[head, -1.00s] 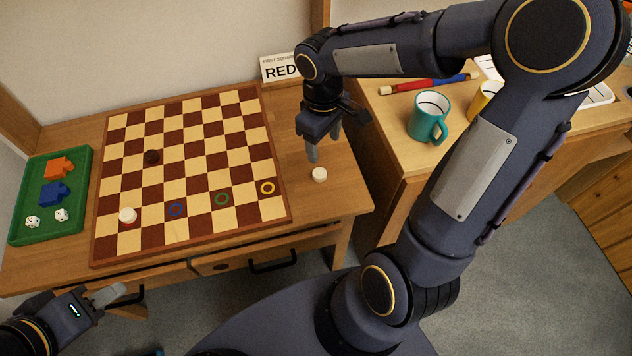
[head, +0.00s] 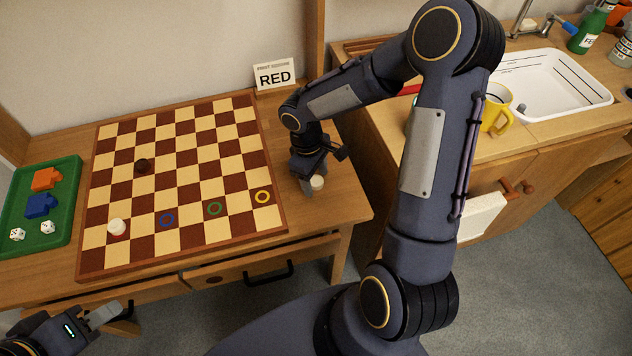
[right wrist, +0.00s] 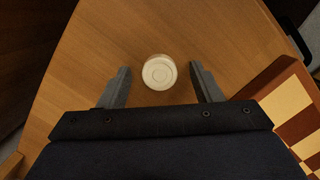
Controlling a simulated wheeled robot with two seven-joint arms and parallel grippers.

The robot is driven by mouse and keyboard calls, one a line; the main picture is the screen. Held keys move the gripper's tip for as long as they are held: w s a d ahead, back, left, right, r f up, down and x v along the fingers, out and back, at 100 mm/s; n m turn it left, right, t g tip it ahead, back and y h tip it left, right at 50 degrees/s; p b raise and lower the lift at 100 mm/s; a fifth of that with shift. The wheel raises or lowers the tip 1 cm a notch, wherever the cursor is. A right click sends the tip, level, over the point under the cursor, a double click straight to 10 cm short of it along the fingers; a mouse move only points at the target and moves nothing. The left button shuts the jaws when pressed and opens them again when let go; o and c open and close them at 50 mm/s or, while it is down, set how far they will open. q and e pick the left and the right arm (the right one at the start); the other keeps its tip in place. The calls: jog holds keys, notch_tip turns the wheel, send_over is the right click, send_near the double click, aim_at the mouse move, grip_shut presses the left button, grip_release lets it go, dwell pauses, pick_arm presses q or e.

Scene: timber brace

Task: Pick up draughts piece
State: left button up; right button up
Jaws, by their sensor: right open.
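A white draughts piece (head: 317,182) lies on the bare table top to the right of the board. In the right wrist view the piece (right wrist: 159,72) is round and cream-white, just ahead of and between the fingertips. My right gripper (right wrist: 160,80) is open, with a finger on either side and no visible contact. In the head view my right gripper (head: 309,186) is low over the table and partly hides the piece. My left gripper (head: 112,312) is at the lower left, away from the board; its jaw gap is unclear.
The chequered board (head: 277,232) holds a white piece (head: 117,227), a dark piece (head: 142,166) and coloured rings. A green tray (head: 68,205) with blocks and dice is at left. A RED sign (head: 275,76) stands behind. A yellow mug (head: 495,108) and sink (head: 560,85) are right.

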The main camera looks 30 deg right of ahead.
jog(key=c, duration=1.1)
jog(key=shift+o, duration=0.2)
jog(key=shift+r, duration=0.1)
